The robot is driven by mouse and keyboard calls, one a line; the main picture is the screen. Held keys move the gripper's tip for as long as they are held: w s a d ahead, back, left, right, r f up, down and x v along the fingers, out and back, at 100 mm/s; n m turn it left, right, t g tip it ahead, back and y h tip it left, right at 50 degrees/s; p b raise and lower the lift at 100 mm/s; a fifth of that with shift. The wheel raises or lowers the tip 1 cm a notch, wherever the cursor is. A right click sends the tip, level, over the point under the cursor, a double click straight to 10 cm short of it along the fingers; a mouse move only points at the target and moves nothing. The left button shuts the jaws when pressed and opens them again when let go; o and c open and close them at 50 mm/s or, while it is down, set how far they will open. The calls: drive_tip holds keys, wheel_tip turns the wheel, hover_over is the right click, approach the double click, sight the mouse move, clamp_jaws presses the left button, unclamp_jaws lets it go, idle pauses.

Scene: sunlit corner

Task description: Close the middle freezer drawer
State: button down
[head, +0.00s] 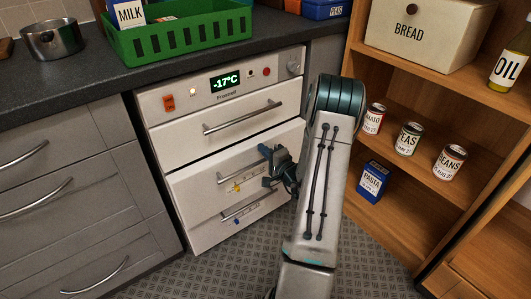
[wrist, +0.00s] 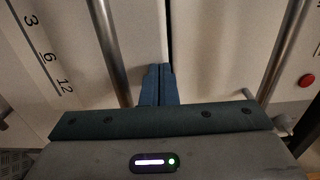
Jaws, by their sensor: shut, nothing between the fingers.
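The white freezer has a top drawer (head: 216,137), a middle drawer (head: 202,192) and a bottom drawer (head: 207,235), each with a bar handle. The middle drawer's front looks flush or nearly flush with its neighbours; a small opening cannot be ruled out. My gripper (head: 270,168) is at the right part of the middle drawer, close to its handle (head: 228,178). In the wrist view my gripper (wrist: 159,72) is shut and empty, its fingertips by the dark seam between two pale fronts. Whether they touch is unclear. A bar handle (wrist: 110,50) shows on the left front.
Grey drawers (head: 60,190) stand left of the freezer. An open wooden shelf (head: 415,165) with cans and a blue pasta box (head: 371,182) stands at the right. A green crate (head: 180,40) sits on the counter (head: 90,82) above. Patterned floor lies in front.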

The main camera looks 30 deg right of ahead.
sight(256, 141)
drive_tip(key=w+b, duration=0.1)
drive_tip(key=w, duration=0.3)
drive_tip(key=shift+w+a, duration=0.1)
drive_tip(key=shift+w, duration=0.15)
drive_tip(key=shift+w+r, duration=0.1)
drive_tip(key=shift+r, duration=0.15)
drive_tip(key=shift+f, duration=0.1)
drive_tip(key=s, duration=1.4)
drive_tip(key=shift+s+d+f+p, duration=0.15)
drive_tip(key=shift+s+d+p, duration=0.1)
drive_tip(key=shift+s+p, duration=0.05)
